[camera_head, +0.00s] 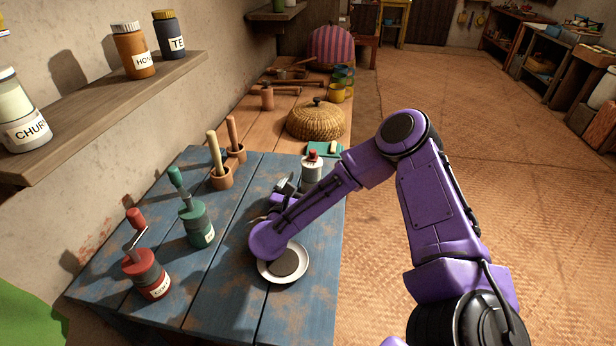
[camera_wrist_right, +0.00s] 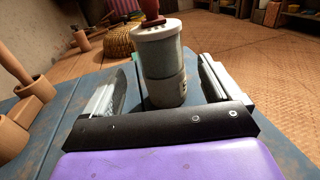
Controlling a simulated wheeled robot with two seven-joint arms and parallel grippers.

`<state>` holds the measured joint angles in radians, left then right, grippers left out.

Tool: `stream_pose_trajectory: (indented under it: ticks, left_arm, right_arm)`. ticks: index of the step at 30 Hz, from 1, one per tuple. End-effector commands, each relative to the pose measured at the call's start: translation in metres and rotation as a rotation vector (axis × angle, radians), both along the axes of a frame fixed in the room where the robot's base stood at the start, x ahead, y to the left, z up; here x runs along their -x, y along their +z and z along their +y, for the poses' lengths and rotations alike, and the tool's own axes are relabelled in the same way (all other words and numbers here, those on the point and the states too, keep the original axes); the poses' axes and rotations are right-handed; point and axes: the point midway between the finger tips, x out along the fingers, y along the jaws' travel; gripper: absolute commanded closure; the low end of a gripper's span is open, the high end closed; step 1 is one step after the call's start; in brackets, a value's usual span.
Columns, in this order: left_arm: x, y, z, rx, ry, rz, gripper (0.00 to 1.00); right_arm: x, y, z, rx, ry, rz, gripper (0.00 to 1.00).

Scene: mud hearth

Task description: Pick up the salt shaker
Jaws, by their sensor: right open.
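A pale grey shaker with a white rim and red top (camera_head: 312,174), which I take for the salt shaker, stands upright on the blue table (camera_head: 240,290). It also shows in the right wrist view (camera_wrist_right: 166,62), between the two fingers, with its lower end hidden behind the gripper body. My right gripper (camera_wrist_right: 163,80) is open, one finger on each side of the shaker, with gaps visible on both sides. In the head view my right arm partly hides this gripper (camera_head: 292,188). My left gripper is not in view.
A white plate with a dark disc (camera_head: 297,270) lies under my right forearm. A red grinder (camera_head: 148,274) and a green grinder (camera_head: 197,224) stand left. Mortars with pestles (camera_head: 221,178) and a lidded basket (camera_head: 316,121) stand farther back. A shelf (camera_head: 110,98) runs along the left wall.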

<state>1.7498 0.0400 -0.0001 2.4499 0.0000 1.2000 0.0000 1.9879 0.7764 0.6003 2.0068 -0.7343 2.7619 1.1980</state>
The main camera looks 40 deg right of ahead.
Motion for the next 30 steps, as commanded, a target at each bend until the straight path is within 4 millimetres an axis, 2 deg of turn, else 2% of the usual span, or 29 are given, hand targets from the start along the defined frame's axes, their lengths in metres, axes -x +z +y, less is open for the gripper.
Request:
stream_pose_trajectory:
  ticks: [2,6,9,17,18,23,24,30]
  left_arm:
    - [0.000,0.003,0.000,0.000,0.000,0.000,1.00]
    - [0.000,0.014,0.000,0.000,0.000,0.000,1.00]
    - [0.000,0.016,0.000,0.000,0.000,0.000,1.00]
    - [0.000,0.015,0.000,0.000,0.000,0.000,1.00]
    - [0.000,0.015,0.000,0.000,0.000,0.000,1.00]
    - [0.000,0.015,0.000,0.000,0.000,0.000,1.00]
    - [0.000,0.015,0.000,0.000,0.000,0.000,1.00]
    - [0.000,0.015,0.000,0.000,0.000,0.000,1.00]
  right_arm:
    - [-0.001,0.001,-0.004,-0.002,-0.001,0.001,0.09]
    - [-0.011,0.002,-0.027,-0.001,-0.005,0.004,0.09]
    - [-0.020,0.001,-0.040,0.000,-0.002,0.001,0.09]
    - [-0.025,0.000,-0.046,0.001,0.006,0.000,0.09]
    - [-0.025,0.000,-0.045,0.001,0.006,0.000,0.13]
    - [-0.025,0.000,-0.045,0.001,0.005,0.000,0.65]
    - [-0.025,0.000,-0.045,0.000,0.005,0.000,0.69]
    - [-0.024,0.000,-0.045,0.000,0.005,0.000,0.69]
